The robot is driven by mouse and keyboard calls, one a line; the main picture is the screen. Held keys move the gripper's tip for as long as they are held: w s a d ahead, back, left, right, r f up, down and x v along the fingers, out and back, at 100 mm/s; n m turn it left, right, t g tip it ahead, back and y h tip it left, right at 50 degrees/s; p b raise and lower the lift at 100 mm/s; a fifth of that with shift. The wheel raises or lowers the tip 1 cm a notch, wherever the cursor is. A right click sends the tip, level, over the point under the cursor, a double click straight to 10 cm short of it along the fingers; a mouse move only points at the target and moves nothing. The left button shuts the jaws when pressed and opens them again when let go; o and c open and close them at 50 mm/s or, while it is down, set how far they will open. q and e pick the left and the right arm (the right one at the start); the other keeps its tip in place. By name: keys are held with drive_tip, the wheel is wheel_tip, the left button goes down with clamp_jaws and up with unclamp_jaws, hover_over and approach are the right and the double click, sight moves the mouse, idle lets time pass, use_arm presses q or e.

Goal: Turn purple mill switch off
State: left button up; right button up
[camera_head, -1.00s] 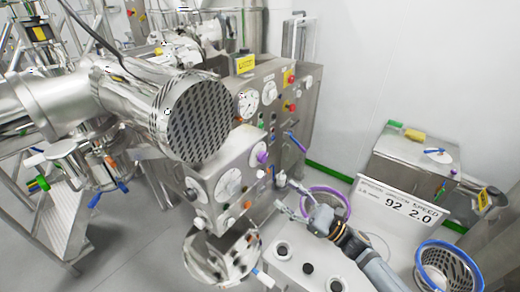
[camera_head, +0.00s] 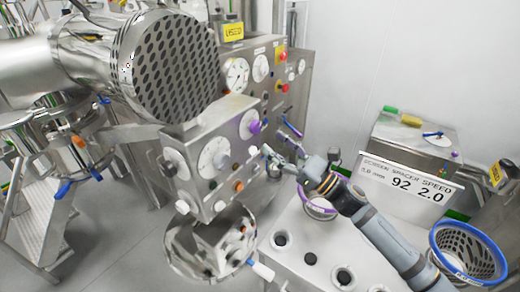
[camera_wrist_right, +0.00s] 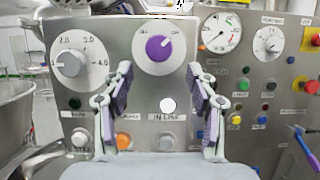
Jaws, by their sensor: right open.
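The purple mill switch (camera_wrist_right: 159,47) is a round knob on a white dial on the steel control panel, in the upper middle of the right wrist view. It also shows as a small purple knob in the head view (camera_head: 254,127). My right gripper (camera_head: 270,153) is open and empty in front of the panel, a little below the knob. In the right wrist view its two fingers (camera_wrist_right: 160,100) stand apart, with the purple knob above and between them, not touched. My left gripper is not in view.
White (camera_wrist_right: 167,105) and orange (camera_wrist_right: 123,141) buttons lie below. A second panel with gauges (camera_head: 237,76) and a red button (camera_head: 283,87) stands behind. A perforated steel drum (camera_head: 168,66) overhangs the left.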

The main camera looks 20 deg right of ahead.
sight(258, 130)
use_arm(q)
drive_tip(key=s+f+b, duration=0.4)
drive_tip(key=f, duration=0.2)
use_arm(e)
drive_tip(key=shift+w+a+f, duration=0.1)
drive_tip(key=shift+a+f, duration=0.05)
drive_tip(key=shift+a, duration=0.1)
drive_tip(key=r+p, duration=0.1)
drive_tip(key=w+r+p, duration=0.1)
drive_tip(key=p, duration=0.1)
drive_tip(key=shift+a+r, duration=0.15)
drive_tip(key=p+x, duration=0.3)
drive_tip(key=shift+a, duration=0.15)
drive_tip(key=shift+w+a+f+p, duration=0.2)
drive_tip(key=shift+w+a+p, duration=0.15)
drive_tip(key=shift+p, duration=0.15)
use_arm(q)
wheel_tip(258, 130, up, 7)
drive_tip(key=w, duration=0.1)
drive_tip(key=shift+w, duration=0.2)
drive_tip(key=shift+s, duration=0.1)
use_arm(e)
drive_tip(key=shift+c, duration=0.8)
drive_tip(key=c, duration=1)
drive_tip(key=shift+f, duration=0.1)
